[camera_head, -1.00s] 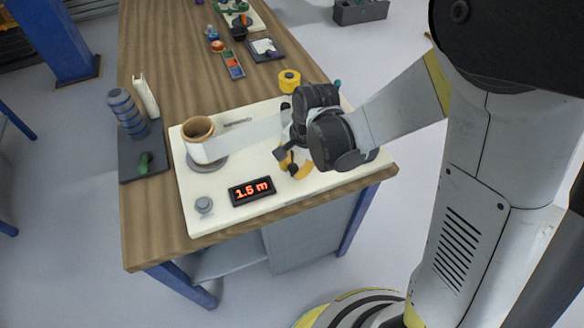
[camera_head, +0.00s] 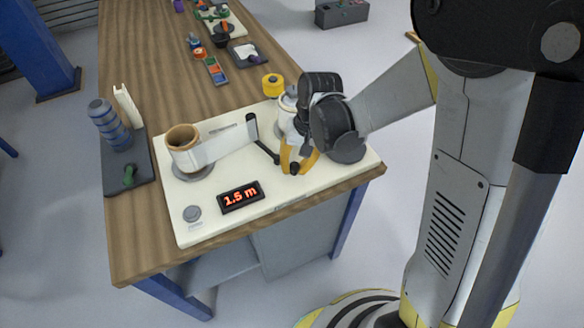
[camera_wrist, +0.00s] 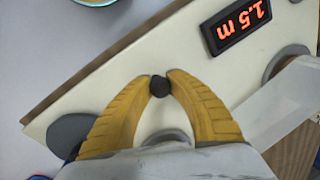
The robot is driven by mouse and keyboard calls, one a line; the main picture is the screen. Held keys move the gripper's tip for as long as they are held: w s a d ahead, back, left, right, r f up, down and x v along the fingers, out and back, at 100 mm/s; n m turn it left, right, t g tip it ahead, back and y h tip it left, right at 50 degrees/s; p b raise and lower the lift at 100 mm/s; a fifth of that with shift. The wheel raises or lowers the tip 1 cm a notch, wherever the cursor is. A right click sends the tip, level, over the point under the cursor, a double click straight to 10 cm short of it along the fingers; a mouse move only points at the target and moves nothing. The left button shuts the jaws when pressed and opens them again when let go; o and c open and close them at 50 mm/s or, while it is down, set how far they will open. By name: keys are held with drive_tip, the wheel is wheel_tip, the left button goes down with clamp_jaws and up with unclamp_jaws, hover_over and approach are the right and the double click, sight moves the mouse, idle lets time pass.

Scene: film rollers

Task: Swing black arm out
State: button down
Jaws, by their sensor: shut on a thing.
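The black arm (camera_head: 265,152) lies low over the cream board, with an upright black roller (camera_head: 251,126) at its left end, where the white film strip (camera_head: 218,145) ends. The strip runs from a brown-cored roll (camera_head: 183,137) on a grey disc. My gripper (camera_head: 295,168) is at the board's right part, at the arm's right end. In the wrist view, its yellow fingertips (camera_wrist: 160,84) are closed on a round black knob (camera_wrist: 159,87). The joint between knob and arm is hidden. The display (camera_head: 240,197) reads 1.5 m.
The cream board (camera_head: 210,215) also carries a grey button (camera_head: 192,213). A yellow roll (camera_head: 272,85) stands behind my gripper. A dark tray (camera_head: 115,177) with a blue-grey ribbed cylinder is at left.

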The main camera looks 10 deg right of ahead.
idle(0.4)
drive_tip(key=c, duration=1.2)
unclamp_jaws()
drive_tip(key=shift+o, duration=0.2)
drive_tip(key=shift+d+r, duration=0.1)
wheel_tip(320, 180, up, 12)
drive_tip(key=d, duration=0.2)
drive_tip(key=shift+f, duration=0.2)
drive_tip(key=shift+d, duration=0.15)
drive_tip(key=s+d+r+t+h, duration=0.1)
drive_tip(key=s+d+r+t, duration=0.1)
drive_tip(key=s, duration=0.4)
drive_tip(key=s+d+r+n+t+h, duration=0.1)
drive_tip(key=s+d+r+t, duration=0.2)
drive_tip(key=s+d+t, duration=0.2)
drive_tip(key=shift+s+r, duration=0.3)
drive_tip(key=shift+s, duration=0.2)
